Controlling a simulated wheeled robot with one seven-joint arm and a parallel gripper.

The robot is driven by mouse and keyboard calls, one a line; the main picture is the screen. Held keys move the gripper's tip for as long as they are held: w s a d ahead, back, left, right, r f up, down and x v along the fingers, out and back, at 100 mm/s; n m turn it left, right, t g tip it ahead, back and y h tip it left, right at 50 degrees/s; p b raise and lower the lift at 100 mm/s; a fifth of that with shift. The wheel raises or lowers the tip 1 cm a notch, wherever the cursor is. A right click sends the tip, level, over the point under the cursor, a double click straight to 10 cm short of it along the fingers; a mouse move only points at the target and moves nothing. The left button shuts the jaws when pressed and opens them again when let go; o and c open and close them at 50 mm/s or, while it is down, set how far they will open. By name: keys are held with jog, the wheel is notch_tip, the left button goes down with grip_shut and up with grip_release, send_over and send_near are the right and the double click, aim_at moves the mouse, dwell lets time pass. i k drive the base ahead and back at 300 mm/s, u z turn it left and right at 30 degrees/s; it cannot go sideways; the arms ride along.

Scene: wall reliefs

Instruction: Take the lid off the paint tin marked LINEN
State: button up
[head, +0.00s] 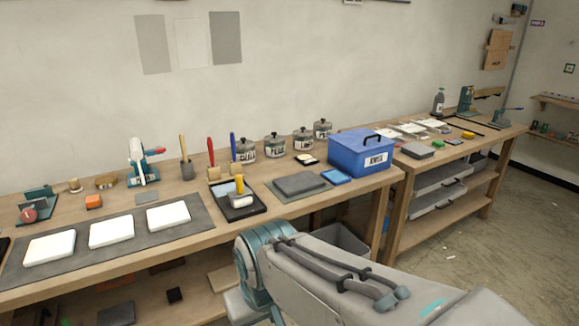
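Several grey paint tins with lids on stand in a row along the back of the near workbench, against the wall. The leftmost tin (245,151) and the one beside it (275,146) have white labels; the second seems to read PLUM. The labels are too small to tell which tin is marked LINEN. My arm reaches in from the lower right, in front of the bench, but my gripper is out of view.
A blue lidded box (358,158) with a black handle stands right of the tins. White tiles (111,231) lie on a grey mat at left.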

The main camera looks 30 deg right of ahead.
aim_at(302, 132)
jog(key=z, duration=0.95)
jog(key=i, duration=1.4)
jog(key=u, duration=2.35)
jog(key=k, duration=1.5)
jog(key=z, duration=1.4)
